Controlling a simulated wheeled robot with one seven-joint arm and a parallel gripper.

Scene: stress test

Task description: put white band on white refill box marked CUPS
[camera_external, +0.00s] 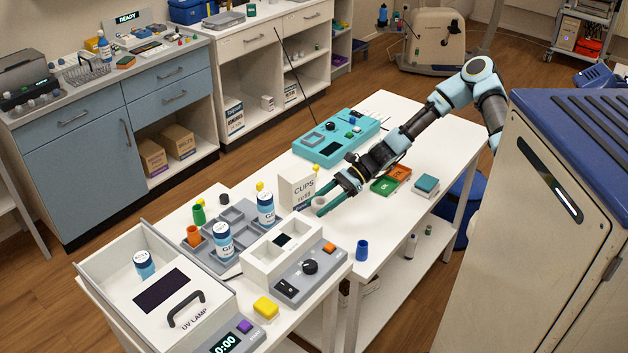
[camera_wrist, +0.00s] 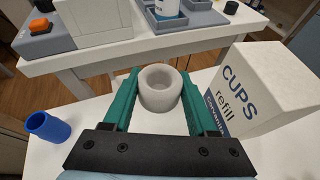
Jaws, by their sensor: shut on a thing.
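The white band (camera_wrist: 159,97), a thick-walled ring, sits between the green fingers of my gripper (camera_wrist: 157,82) in the wrist view, with its open hole showing. My gripper (camera_external: 328,197) is shut on it, low over the white table in the external view. Whether the band touches the table is unclear. The white refill box marked CUPS (camera_wrist: 254,92) stands upright just right of my gripper in the wrist view. In the external view this box (camera_external: 297,188) stands just left of my fingers. Its top looks flat and bare in the wrist view.
A grey tray (camera_external: 205,232) holds white bottles.

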